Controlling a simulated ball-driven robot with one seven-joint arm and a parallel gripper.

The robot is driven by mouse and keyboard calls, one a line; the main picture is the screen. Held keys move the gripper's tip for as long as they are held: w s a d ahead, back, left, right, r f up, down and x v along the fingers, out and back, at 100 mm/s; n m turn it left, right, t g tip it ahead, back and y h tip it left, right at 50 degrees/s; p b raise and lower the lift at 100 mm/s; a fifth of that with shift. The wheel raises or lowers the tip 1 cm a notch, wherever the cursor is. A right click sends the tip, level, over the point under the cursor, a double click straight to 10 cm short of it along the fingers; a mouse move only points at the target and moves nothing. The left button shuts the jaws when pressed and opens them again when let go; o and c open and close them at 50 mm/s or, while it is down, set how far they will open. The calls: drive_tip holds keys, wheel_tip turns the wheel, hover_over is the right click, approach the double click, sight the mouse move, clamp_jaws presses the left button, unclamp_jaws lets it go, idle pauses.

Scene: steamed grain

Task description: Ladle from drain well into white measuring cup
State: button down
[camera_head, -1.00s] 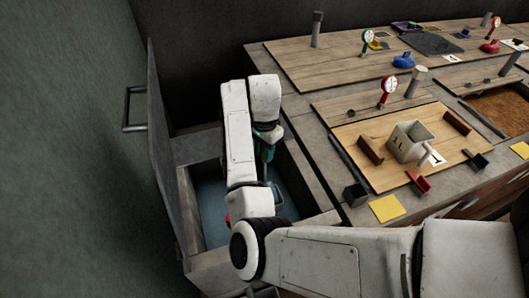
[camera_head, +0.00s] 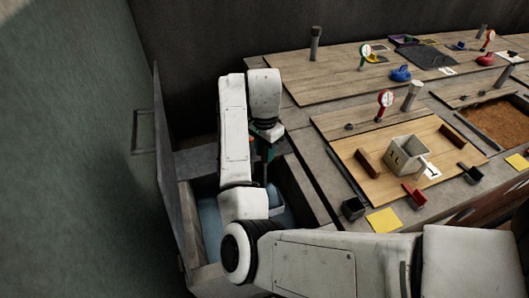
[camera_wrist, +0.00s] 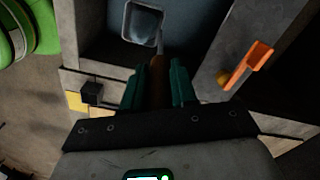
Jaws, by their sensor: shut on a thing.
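The white measuring cup (camera_head: 405,156) stands upright on the light wooden board, right of the well. The drain well (camera_head: 211,222) is a sunken basin with a bluish floor or liquid, partly hidden by my arm. My gripper (camera_wrist: 158,82) is shut on the brown handle of the ladle (camera_wrist: 143,24). The ladle's squarish metal bowl hangs over or in the well and also shows in the head view (camera_head: 275,197). I cannot tell whether the bowl touches liquid or what it holds. In the head view my arm mostly hides the fingers.
Wooden blocks (camera_head: 368,164) flank the cup. A black cup (camera_head: 353,208), a red scoop (camera_head: 413,196) and a yellow square (camera_head: 383,221) lie between well and cup. A raised panel (camera_head: 171,170) borders the well's left. An orange object (camera_wrist: 248,66) shows beside my gripper in the wrist view.

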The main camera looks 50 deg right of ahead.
drive_tip(key=shift+r+p, duration=4.85)
drive_tip(key=shift+r, duration=0.5)
drive_tip(key=shift+s, duration=0.1)
